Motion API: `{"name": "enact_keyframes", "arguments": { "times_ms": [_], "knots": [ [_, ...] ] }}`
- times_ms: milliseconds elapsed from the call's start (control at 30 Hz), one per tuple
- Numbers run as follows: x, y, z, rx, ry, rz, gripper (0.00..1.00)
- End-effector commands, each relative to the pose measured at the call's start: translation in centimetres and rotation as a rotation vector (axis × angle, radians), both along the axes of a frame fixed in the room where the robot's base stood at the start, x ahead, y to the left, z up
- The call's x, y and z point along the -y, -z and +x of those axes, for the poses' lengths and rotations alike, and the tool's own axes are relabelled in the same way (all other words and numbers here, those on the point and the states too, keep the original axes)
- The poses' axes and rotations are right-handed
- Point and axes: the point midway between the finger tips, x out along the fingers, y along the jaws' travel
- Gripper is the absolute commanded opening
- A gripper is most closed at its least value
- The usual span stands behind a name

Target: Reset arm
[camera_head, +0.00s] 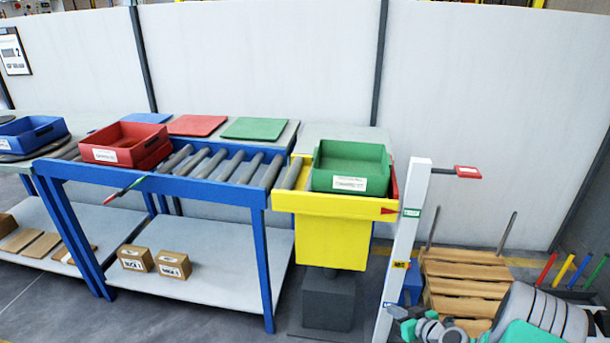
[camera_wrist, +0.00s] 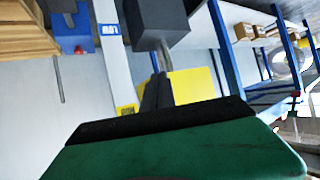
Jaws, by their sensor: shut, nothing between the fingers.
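My gripper (camera_wrist: 158,92) shows in the wrist view as narrow dark fingers standing up from a black-edged green body. The fingers are together with nothing between them. In the wrist view they overlap the yellow stand and its grey post, which look upside down there. In the head view my arm, grey and teal, is folded low at the bottom right corner, by the white post (camera_head: 405,250) and the wooden pallet (camera_head: 465,285). The fingertips are hard to make out in that view.
A green bin (camera_head: 350,167) sits on the yellow stand (camera_head: 330,240). Left of it is a blue-framed roller table (camera_head: 160,190) with red bins (camera_head: 125,145) on top and cartons (camera_head: 172,264) on its lower shelf. Coloured rods (camera_head: 565,270) stand at the far right.

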Motion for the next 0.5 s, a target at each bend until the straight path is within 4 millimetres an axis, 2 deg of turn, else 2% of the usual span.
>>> {"name": "enact_keyframes", "arguments": {
  "times_ms": [33, 133, 167, 200, 267, 300, 367, 400, 500],
  "knots": [
    [-1.8, -6.1, 0.6, -0.046, -0.055, -0.027, 0.00],
    [-5.4, -14.5, -0.4, -0.203, -0.120, -0.080, 0.00],
    [-6.4, -16.9, -1.1, -0.250, -0.128, -0.097, 0.00],
    [-7.6, -20.1, -2.2, -0.310, -0.125, -0.121, 0.00],
    [-9.0, -24.7, -4.3, -0.395, -0.106, -0.156, 0.00],
    [-9.9, -27.8, -5.9, -0.447, -0.082, -0.177, 0.00],
    [-10.9, -32.2, -8.7, -0.518, -0.032, -0.203, 0.00],
    [-11.4, -35.1, -10.7, -0.558, 0.011, -0.216, 0.00],
    [-12.2, -41.0, -16.1, -0.644, 0.134, -0.232, 0.00]
  ]
}}
